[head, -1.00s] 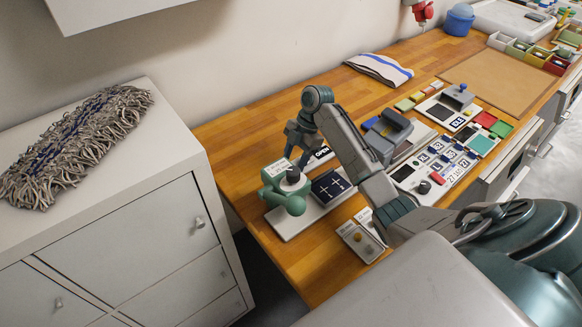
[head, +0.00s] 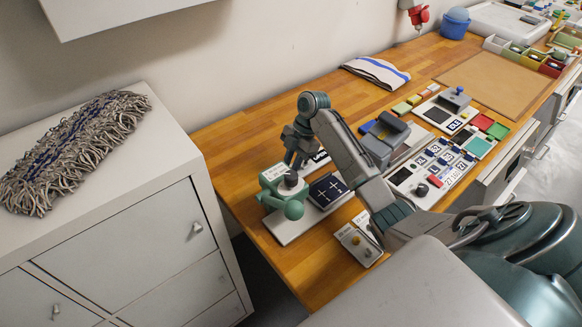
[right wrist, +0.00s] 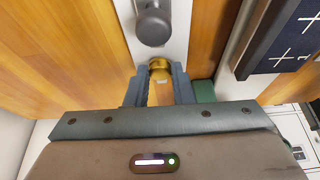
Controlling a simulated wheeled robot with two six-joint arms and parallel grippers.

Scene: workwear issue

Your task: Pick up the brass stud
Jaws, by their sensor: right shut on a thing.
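The brass stud (right wrist: 160,66) shows in the right wrist view between the fingertips of my right gripper (right wrist: 159,72). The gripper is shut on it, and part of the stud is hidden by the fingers. In the head view my right gripper (head: 293,160) points down just behind the green press (head: 283,188). The stud cannot be made out there. My left gripper is not in view.
The press's dark knob (right wrist: 153,25) is just ahead of the fingertips. A navy cloth with white crosses (head: 328,191) lies to the right. A small tray (head: 360,246) is at the table's front edge.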

